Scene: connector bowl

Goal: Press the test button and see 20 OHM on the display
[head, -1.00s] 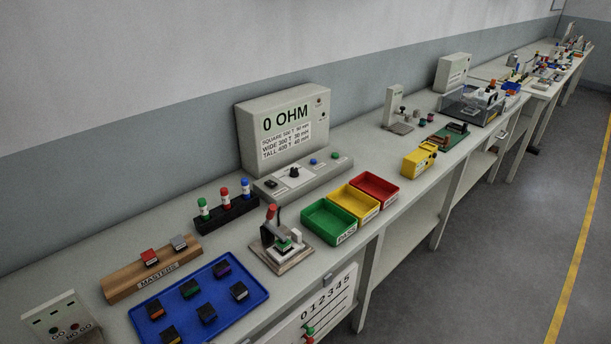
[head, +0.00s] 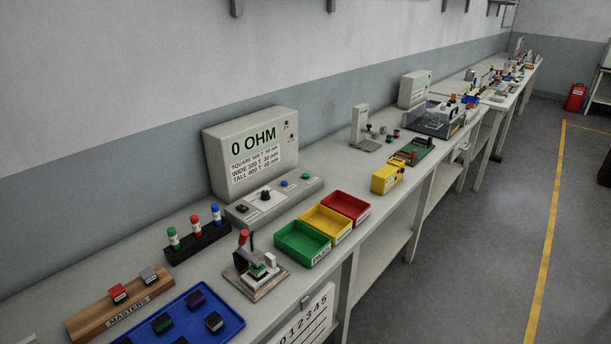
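The tester's display (head: 255,142) stands at the back of the bench and reads "0 OHM", with lines for SQUARE, WIDE and TALL on a label below. The grey control panel (head: 272,200) lies in front of it. On the panel are a black knob (head: 265,195), a blue button (head: 284,183) and a green button (head: 305,175); I cannot read which is the test button. A small fixture with a red-tipped lever (head: 243,238) stands on a base plate in front of the panel. Neither of my grippers is in view.
Green (head: 302,243), yellow (head: 326,222) and red (head: 346,206) bins stand right of the fixture. A blue tray (head: 225,335) of dark connectors and a wooden masters block (head: 88,326) are at front left. A rack (head: 197,242) holds three coloured-top pieces. Free floor (head: 470,260) lies right.

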